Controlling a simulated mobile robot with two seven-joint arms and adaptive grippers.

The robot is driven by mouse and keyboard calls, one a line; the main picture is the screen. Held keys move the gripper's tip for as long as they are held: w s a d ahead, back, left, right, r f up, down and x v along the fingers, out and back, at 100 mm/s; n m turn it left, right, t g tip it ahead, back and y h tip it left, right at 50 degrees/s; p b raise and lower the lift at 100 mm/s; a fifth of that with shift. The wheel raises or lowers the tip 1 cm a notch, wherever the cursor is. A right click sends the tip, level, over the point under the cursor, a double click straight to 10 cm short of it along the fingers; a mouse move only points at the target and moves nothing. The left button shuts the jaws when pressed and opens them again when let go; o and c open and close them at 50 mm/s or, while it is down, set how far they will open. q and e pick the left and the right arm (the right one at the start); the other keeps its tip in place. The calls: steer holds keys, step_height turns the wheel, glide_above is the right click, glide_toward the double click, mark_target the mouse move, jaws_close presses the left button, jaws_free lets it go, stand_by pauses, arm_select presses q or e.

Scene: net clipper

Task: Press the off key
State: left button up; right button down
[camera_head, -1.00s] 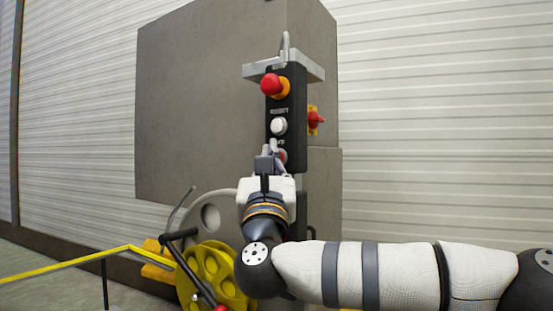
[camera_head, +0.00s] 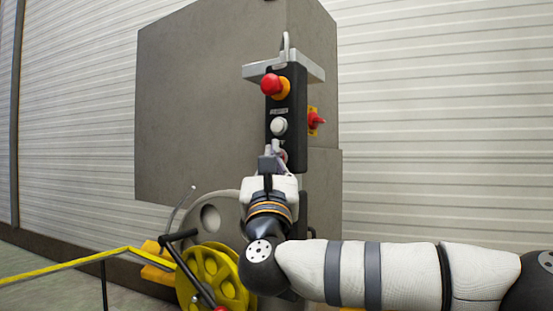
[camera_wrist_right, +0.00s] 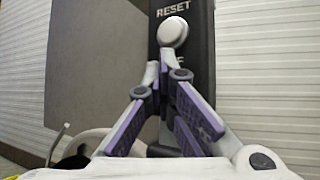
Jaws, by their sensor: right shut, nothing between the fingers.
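A black control box (camera_head: 299,110) hangs upright on a grey cabinet. It has a red mushroom button (camera_head: 271,84) on an orange base at the top and a white round button (camera_head: 279,126) in the middle. The white button (camera_wrist_right: 172,32) also shows in the right wrist view, under the word RESET. A partly covered label ending in F lies just below it. The off key is hidden behind my right gripper (camera_head: 272,147). That gripper (camera_wrist_right: 165,58) is shut and empty, its fingertips in front of the box below the white button. I cannot tell whether they touch it. My left gripper is out of view.
A red switch (camera_head: 316,120) on a yellow plate sits on the cabinet's (camera_head: 200,100) right side. A yellow reel (camera_head: 215,272) with a black handle stands below, left of my right arm. A yellow bar (camera_head: 70,266) runs to the left.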

steer(key=shift+s+a, duration=0.45)
steer(key=shift+s, duration=0.2)
steer(key=shift+s, duration=0.1)
steer(key=shift+s+a+p, duration=0.15)
steer(key=shift+s+a, duration=0.6)
steer(key=shift+s, duration=0.25)
steer(key=shift+s+a+p, duration=0.15)
steer(key=shift+s+a, duration=0.6)
steer(key=shift+s, duration=0.2)
